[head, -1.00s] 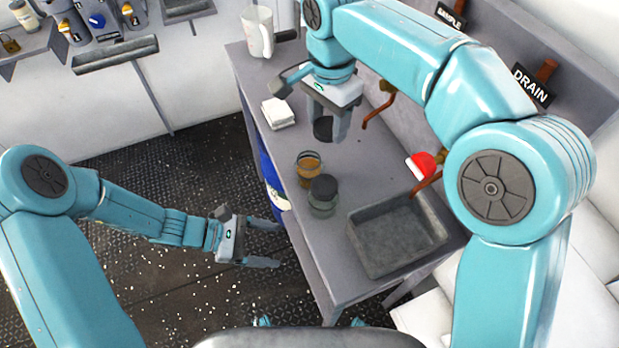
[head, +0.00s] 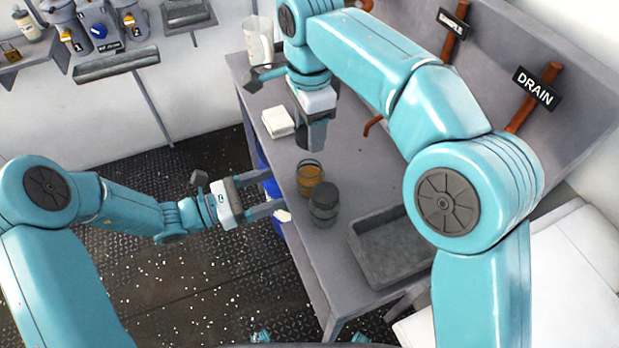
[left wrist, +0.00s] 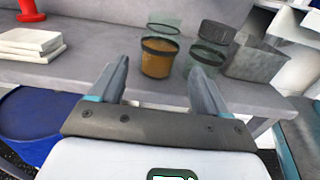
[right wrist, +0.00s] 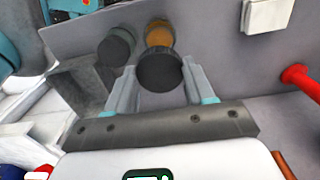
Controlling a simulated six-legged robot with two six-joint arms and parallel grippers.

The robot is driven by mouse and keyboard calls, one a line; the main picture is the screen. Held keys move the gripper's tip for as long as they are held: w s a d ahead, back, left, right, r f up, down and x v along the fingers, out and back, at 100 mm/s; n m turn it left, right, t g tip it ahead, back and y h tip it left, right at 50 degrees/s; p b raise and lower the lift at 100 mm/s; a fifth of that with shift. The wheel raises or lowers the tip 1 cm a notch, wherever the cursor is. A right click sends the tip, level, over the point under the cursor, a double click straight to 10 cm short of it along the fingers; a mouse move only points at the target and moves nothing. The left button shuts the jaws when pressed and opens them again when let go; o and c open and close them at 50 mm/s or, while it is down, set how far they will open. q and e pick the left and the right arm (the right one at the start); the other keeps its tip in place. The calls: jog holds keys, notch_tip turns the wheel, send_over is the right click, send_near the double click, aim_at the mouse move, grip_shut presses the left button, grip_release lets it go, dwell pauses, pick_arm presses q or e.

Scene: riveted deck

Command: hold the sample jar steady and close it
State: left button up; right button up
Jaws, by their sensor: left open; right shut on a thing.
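The sample jar (head: 310,178) stands upright on the bench with amber contents and an open top. My right gripper (head: 312,143) is shut on a dark round lid (right wrist: 160,72), held above the bench just behind the jar in the head view. In the right wrist view the lid partly covers the jar (right wrist: 159,34). My left gripper (head: 285,194) is open and empty at the bench's near edge, left of the jar. In the left wrist view the jar (left wrist: 160,60) shows beyond and between the open fingers, apart from them.
A second jar (head: 323,208) with a dark lid stands close beside the sample jar. A grey basin (head: 392,250) lies to its right. White folded cloths (head: 278,121) and a pitcher (head: 258,42) are farther back. A blue drum (left wrist: 38,122) stands below the bench edge.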

aim_at(297, 181)
pick_arm(q)
jog(key=x, duration=0.8)
jog(key=shift+d, duration=0.1)
jog(key=c, duration=1.3)
jog(key=shift+o, duration=0.2)
pick_arm(e)
jog(key=shift+f, duration=2.55)
